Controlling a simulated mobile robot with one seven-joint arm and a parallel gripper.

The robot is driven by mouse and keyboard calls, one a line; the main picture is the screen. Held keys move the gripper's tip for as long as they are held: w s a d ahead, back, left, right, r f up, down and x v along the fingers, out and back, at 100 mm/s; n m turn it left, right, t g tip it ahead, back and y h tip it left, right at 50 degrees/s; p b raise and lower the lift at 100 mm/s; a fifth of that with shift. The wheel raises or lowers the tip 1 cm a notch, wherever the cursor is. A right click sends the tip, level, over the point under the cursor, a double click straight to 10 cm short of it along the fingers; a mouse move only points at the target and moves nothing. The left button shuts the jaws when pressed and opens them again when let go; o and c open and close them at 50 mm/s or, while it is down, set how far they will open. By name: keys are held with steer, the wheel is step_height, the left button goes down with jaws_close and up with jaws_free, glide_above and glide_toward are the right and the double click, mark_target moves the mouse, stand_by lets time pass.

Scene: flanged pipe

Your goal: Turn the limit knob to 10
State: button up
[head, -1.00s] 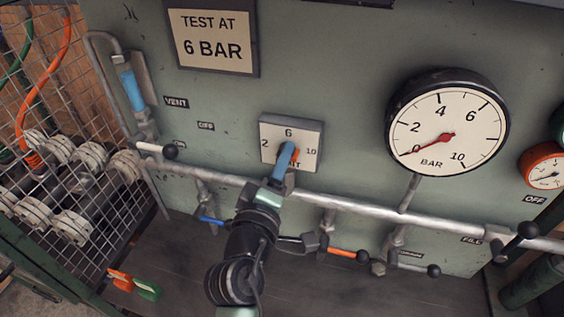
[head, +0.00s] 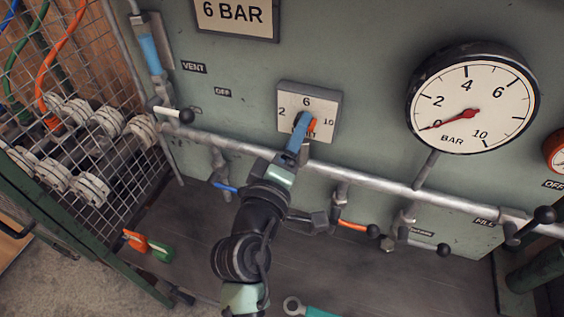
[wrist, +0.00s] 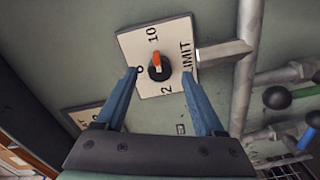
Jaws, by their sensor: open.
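The limit knob (wrist: 160,68) is a round black knob with an orange pointer bar, on a white square dial plate (wrist: 180,28) marked 2, 6, 10 and LIMIT. In the wrist view the orange bar points up, toward the 10. My gripper (wrist: 159,72) is open, with one blue finger on each side of the knob and visible gaps between. In the head view my gripper (head: 302,124) is in front of the dial plate (head: 322,98). It hides most of the knob and part of the LIMIT label; an orange bit of the knob (head: 311,126) shows beside it.
A metal pipe (head: 385,185) runs across the panel just below the dial. Valve levers with black knobs hang off it, including an orange one (head: 353,225). A large pressure gauge (head: 472,95) is to the right. A mesh cage (head: 120,75) stands at the left.

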steer(key=b+v, duration=0.1)
steer(key=v, duration=1)
steer(key=shift+s, duration=0.1)
steer(key=w+d+r+m+t, duration=0.1)
steer(key=r+m+t, duration=0.15)
steer(key=r, duration=0.45)
steer(key=w+d+r+m+t+y, duration=0.1)
steer(key=r+m, duration=0.2)
steer(key=r, duration=0.5)
steer(key=w+d+r+m+t, duration=0.1)
steer(key=r+m, duration=0.1)
steer(key=r, duration=0.5)
steer(key=s+r+m+t+y+p, duration=0.1)
steer(key=r+p, duration=0.5)
steer(key=r, duration=0.9)
steer(key=s+r+m+t+y+p, duration=0.2)
steer(key=s+r+t+p, duration=0.2)
steer(key=r, duration=1.1)
steer(key=s+p, duration=0.2)
steer(key=shift+s+d+r+m+y+p, duration=0.2)
steer(key=shift+s+d+m+y+p, duration=0.05)
steer(key=shift+d+m+y+p, duration=0.1)
steer(key=shift+t, duration=0.25)
